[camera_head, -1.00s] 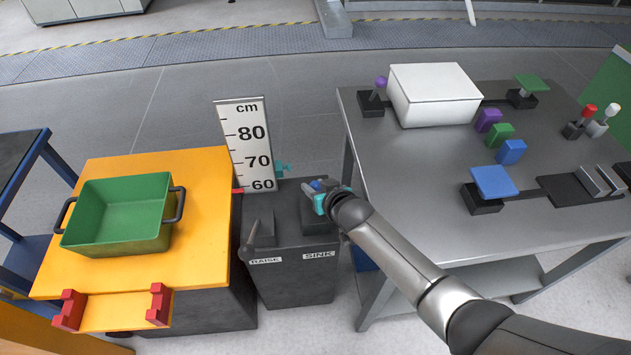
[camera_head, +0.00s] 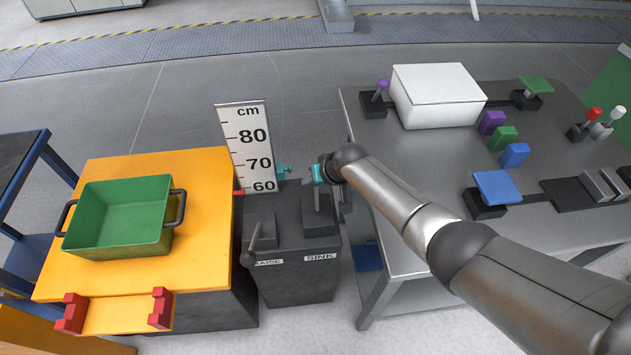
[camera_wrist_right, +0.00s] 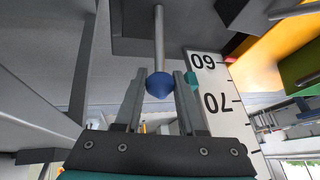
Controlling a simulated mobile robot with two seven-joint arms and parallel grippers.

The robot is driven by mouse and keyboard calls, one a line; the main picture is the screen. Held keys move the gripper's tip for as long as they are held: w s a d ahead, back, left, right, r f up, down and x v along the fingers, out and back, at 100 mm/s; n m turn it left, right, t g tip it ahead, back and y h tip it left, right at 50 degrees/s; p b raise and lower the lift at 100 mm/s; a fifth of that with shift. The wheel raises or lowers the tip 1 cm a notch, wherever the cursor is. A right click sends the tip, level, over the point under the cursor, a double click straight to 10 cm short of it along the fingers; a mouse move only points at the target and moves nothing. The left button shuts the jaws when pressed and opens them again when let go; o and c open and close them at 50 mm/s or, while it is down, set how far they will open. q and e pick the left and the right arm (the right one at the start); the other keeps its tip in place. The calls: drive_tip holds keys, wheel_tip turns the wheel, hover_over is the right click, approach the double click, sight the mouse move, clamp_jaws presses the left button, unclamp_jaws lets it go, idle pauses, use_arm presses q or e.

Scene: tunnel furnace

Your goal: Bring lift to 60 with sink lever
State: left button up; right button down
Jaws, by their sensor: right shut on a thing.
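The sink lever (camera_head: 317,203) stands roughly upright on the right half of the dark control box (camera_head: 300,282), above the SINK label (camera_head: 320,257). My right gripper (camera_head: 321,174) is at its top and hides the knob in the head view. In the right wrist view the blue knob (camera_wrist_right: 159,86) sits between the fingers of my right gripper (camera_wrist_right: 159,78), which is shut on it. The lift (camera_head: 205,180) is a yellow platform at left. Its red pointer (camera_head: 239,191) is beside the 60 mark of the white scale (camera_head: 243,148). My left gripper is not visible.
The raise lever (camera_head: 255,233) leans on the box's left half, close to the sink lever. A green bin (camera_head: 120,246) stands on the lift. A grey table (camera_head: 430,160) with a white box (camera_head: 437,98), blocks and other levers is at right, under my right arm.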

drive_tip(key=shift+s+f, duration=0.1)
drive_tip(key=shift+f, duration=0.05)
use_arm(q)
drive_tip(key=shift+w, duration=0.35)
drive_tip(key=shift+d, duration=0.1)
use_arm(e)
drive_tip(key=c, duration=0.9)
unclamp_jaws()
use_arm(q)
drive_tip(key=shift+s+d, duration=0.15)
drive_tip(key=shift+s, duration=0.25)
use_arm(e)
drive_tip(key=o, duration=0.4)
